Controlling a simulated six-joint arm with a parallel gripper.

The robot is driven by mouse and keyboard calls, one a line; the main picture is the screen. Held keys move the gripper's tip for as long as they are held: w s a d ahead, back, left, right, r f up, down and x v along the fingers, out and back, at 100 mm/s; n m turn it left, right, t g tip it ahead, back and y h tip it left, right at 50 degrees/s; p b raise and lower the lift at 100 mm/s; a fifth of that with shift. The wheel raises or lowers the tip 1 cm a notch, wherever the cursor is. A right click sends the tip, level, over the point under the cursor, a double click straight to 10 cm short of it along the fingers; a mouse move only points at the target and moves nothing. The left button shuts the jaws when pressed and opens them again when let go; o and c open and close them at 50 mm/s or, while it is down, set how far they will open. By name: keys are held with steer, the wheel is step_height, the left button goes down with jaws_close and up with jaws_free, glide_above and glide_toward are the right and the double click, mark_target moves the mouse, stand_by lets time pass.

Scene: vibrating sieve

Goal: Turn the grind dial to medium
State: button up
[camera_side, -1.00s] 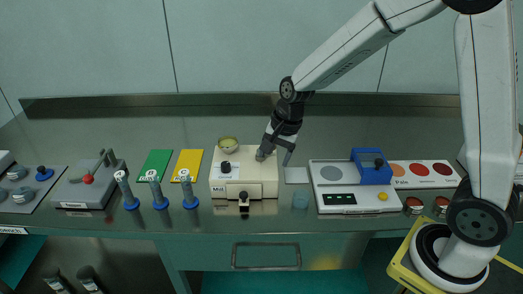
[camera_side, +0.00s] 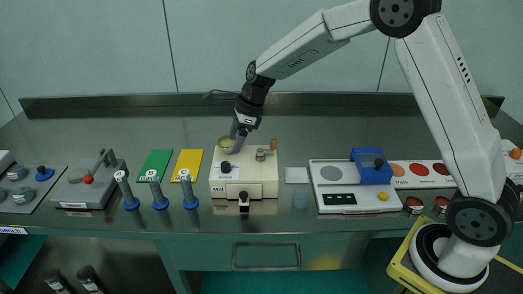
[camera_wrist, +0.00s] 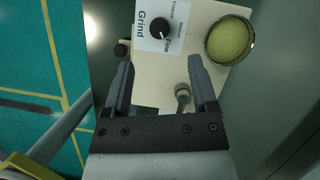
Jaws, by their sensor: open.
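The cream mill (camera_side: 258,187) stands at the middle of the bench. Its black grind dial (camera_side: 226,168) sits on a white label at the left of its top. In the wrist view the dial (camera_wrist: 162,27) shows beside the words Grind, Coarse, Medium and Fine; its white mark appears to point toward Fine. My gripper (camera_side: 235,143) is above the back left of the mill, near the dish. In the wrist view my gripper (camera_wrist: 158,64) is open with nothing between its fingers, and the dial lies beyond the fingertips, untouched.
A round dish of yellowish material (camera_wrist: 230,42) sits beside the dial, close to the right finger. A metal knob (camera_side: 260,155) and an orange peg (camera_side: 273,144) stand on the mill's right side.

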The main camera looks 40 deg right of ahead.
mark_target(226, 163)
steer(key=shift+x, duration=3.85)
steer(key=shift+s, duration=0.1)
jaws_close()
